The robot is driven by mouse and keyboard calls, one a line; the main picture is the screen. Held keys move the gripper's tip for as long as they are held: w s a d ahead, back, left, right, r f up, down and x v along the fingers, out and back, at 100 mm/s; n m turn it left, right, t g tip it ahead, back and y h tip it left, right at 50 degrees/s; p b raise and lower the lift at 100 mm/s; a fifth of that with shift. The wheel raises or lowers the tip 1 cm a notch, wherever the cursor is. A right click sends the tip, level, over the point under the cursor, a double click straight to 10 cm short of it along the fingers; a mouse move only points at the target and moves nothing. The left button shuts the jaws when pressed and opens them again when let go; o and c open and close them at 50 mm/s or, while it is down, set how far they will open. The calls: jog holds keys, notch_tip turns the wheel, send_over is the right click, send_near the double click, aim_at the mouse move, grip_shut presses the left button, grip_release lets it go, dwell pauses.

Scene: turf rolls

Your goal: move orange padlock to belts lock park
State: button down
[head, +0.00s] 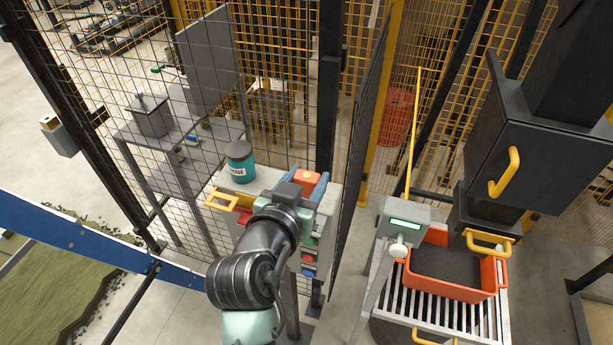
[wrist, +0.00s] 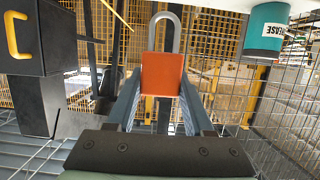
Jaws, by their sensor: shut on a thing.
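The orange padlock (wrist: 162,74) is between the two blue fingers of my gripper (wrist: 160,95) in the wrist view, its grey shackle pointing up in that picture. My gripper is shut on it. In the head view the padlock (head: 307,177) shows as an orange block between the blue fingertips of my gripper (head: 308,182), over the back right of a pale control stand (head: 321,214). My arm hides much of the stand's front and top. I cannot tell whether the padlock touches the stand. No label naming the belts lock park is readable.
A teal grease tub (head: 240,163) stands at the stand's back left, beside a yellow handle (head: 222,201). Several coloured buttons (head: 308,257) line the stand's right side. Mesh fencing (head: 280,110) rises behind. An orange crate (head: 490,278) sits on rollers at right.

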aim_at(307, 197)
jog(key=shift+f+b, duration=1.7)
jog(key=shift+f, duration=0.6)
jog(key=shift+f+b, duration=0.1)
jog(key=shift+b, duration=0.25)
jog(key=shift+f+b, duration=0.3)
jog(key=shift+f, duration=0.05)
jog(key=shift+f+b, duration=1.8)
jog(key=shift+f, duration=0.3)
jog(key=shift+c, duration=1)
grip_release()
jog(key=b+v, duration=0.3)
jog(key=v, duration=1)
